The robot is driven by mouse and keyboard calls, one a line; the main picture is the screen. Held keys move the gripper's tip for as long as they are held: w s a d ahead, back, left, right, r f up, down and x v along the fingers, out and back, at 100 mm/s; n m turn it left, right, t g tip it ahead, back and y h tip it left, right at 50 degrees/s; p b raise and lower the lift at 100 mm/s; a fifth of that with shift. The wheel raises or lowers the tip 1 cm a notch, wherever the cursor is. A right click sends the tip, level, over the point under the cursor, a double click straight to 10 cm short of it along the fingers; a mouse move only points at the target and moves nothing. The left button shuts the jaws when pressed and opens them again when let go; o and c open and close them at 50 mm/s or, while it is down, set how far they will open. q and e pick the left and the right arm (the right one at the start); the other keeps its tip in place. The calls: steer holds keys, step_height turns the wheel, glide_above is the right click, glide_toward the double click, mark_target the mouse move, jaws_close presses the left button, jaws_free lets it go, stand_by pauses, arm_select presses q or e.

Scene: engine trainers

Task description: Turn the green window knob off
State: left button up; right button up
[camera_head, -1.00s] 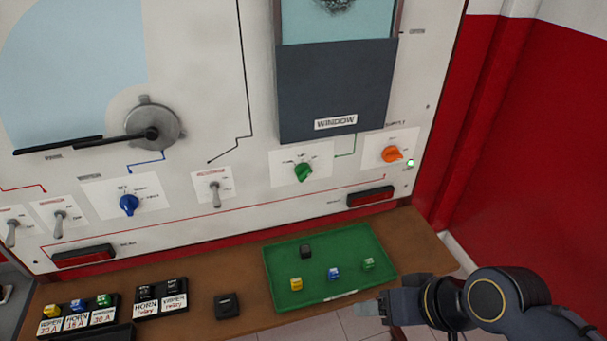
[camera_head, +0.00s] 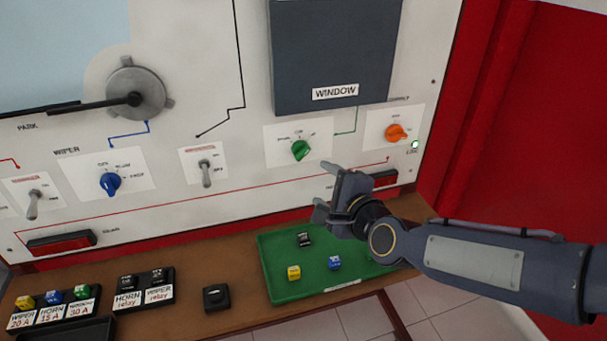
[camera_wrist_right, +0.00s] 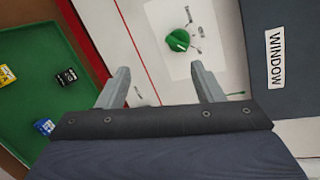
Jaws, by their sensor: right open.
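The green window knob (camera_head: 300,150) sits on a white plate on the panel, below the dark box labelled WINDOW (camera_head: 335,92). Its pointer is tilted, with the upper end toward the right in the head view. It also shows in the right wrist view (camera_wrist_right: 178,41), ahead of the fingers and toward the right one. My right gripper (camera_head: 325,190) is open and empty, in front of the panel, below and to the right of the knob in the head view. It does not touch the knob. My left gripper is not in view.
An orange supply knob (camera_head: 396,133) is right of the green one, with a small lit green lamp (camera_head: 415,145). Below is a green tray (camera_head: 275,290) with small coloured blocks on a brown shelf (camera_head: 240,255). A toggle switch (camera_head: 206,172) is to the left.

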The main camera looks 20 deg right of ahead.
mark_target(302, 154)
steer(key=w+m+t+h, duration=0.1)
steer(key=w+m, duration=0.1)
steer(key=w, duration=0.2)
steer(key=w+a+m+t, duration=0.1)
steer(key=w+m, duration=0.1)
steer(key=w, duration=0.2)
steer(key=w+m+t+h+b, duration=0.1)
steer(key=w+m, duration=0.2)
steer(key=w, duration=0.1)
steer(key=shift+w+a+f+h, duration=0.15)
steer(key=shift+w+f+h, duration=0.05)
steer(key=shift+f+h, duration=0.15)
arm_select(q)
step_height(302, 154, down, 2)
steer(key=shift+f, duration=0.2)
arm_select(e)
steer(key=shift+c, duration=0.4)
